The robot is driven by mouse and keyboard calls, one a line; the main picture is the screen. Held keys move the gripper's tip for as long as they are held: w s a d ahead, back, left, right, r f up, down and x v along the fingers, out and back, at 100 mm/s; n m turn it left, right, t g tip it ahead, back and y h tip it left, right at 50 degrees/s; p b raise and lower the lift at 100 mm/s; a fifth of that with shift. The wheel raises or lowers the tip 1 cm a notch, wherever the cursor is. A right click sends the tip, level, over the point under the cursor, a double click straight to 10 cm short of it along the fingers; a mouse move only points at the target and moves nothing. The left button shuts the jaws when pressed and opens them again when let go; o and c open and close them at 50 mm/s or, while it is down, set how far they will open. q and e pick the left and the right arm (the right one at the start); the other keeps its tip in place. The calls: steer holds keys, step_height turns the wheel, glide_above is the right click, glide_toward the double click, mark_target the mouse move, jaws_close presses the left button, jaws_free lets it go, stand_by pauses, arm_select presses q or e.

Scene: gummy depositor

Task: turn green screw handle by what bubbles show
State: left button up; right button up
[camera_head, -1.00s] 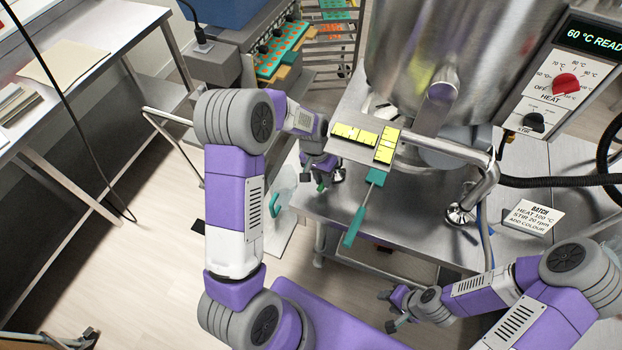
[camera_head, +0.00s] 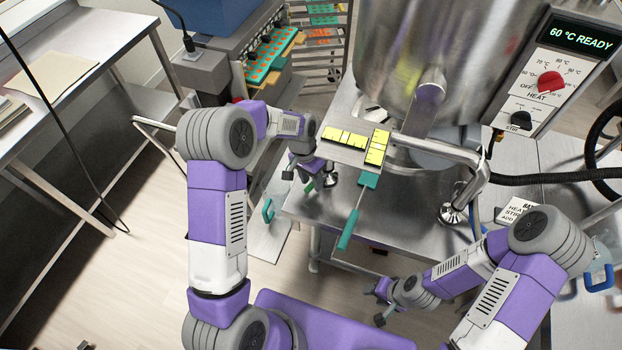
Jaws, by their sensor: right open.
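A long green handle (camera_head: 349,229) on a thin rod slants down from a green block (camera_head: 369,180) beside the steel vessel. Above it, two yellow bubble vials lie at right angles, one along the plate (camera_head: 344,137) and one across (camera_head: 377,147); their bubbles are too small to read. My right gripper (camera_head: 374,302) is open and empty, low in front of the steel table, apart from the long handle.
The steel vessel (camera_head: 415,70) stands on the table (camera_head: 400,220). A control box (camera_head: 545,75) reads "60 °C READY". A card (camera_head: 512,209) is partly hidden by my right arm. Open floor lies left.

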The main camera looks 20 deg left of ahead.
arm_select(q)
step_height(320, 180, up, 8)
steer(key=a, duration=0.1)
steer(key=shift+w+a+f, duration=0.2)
steer(key=shift+w+f, duration=0.05)
stand_by(0.6)
